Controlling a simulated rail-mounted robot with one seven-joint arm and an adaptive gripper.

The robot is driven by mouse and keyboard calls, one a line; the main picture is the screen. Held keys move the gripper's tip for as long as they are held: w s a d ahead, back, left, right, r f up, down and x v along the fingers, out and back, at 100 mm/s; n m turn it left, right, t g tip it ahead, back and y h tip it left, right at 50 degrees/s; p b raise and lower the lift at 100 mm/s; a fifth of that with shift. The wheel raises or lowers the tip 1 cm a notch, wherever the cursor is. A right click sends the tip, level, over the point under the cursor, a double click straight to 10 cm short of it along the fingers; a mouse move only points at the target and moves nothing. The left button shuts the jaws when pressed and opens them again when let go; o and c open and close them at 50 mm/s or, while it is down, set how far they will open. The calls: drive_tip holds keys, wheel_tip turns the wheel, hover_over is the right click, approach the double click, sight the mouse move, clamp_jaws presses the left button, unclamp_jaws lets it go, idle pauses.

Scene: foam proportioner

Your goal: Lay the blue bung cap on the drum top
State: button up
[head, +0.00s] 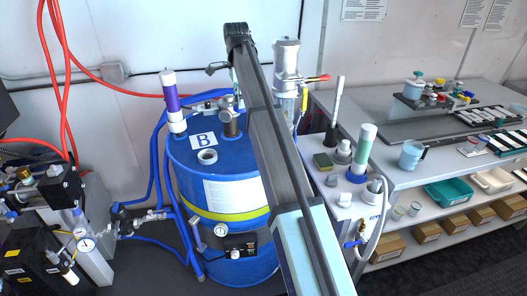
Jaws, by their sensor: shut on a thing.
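The blue drum (185,158) stands upright left of centre, with a white label marked B and a yellow band. I cannot pick out the blue bung cap, which may be hidden by my arm.
A bench (342,207) right of the drum holds a green-and-white cylinder (363,148) and several small items. Farther right, a grey counter holds a light-blue jug (411,154) and trays. Pipes, gauges and blue hoses crowd the drum's left. Red hoses (56,80) hang at the upper left.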

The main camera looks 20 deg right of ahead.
drive_tip(key=shift+s+d+f, duration=0.2)
drive_tip(key=shift+d+f, duration=0.5)
drive_tip(key=shift+d, duration=0.1)
wheel_tip(320, 180, down, 14)
drive_tip(key=p, duration=0.4)
drive_tip(key=shift+a+r, duration=0.15)
drive_tip(key=shift+w+f+p, duration=0.1)
drive_tip(key=shift+f+p, duration=0.5)
drive_tip(key=shift+f, duration=1.95)
drive_tip(key=shift+f, duration=0.15)
drive_tip(key=o, duration=1.1)
drive_tip(key=shift+o, duration=0.2)
wheel_tip(320, 180, up, 12)
drive_tip(key=b, duration=0.3)
drive_tip(key=shift+r, duration=0.2)
